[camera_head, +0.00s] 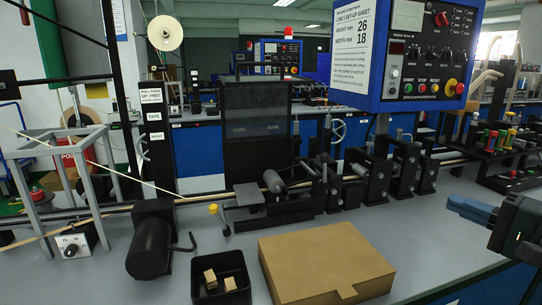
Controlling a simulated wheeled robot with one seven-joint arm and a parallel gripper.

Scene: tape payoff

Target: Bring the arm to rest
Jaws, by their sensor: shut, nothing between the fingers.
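My gripper (470,209) shows at the right edge of the head camera view, black and blue, pointing left above the grey bench (433,240). It is shut with nothing held. It is apart from the cardboard box and from the black machine row behind it. The rest of my arm runs out of view at the lower right.
A closed cardboard box (320,262) stands at the front middle. Left of it is a black bin (240,293) holding small brown blocks. A black motor (149,246), a tape line with rollers (273,181) and a blue control panel (420,52) stand around. Bench between box and gripper is clear.

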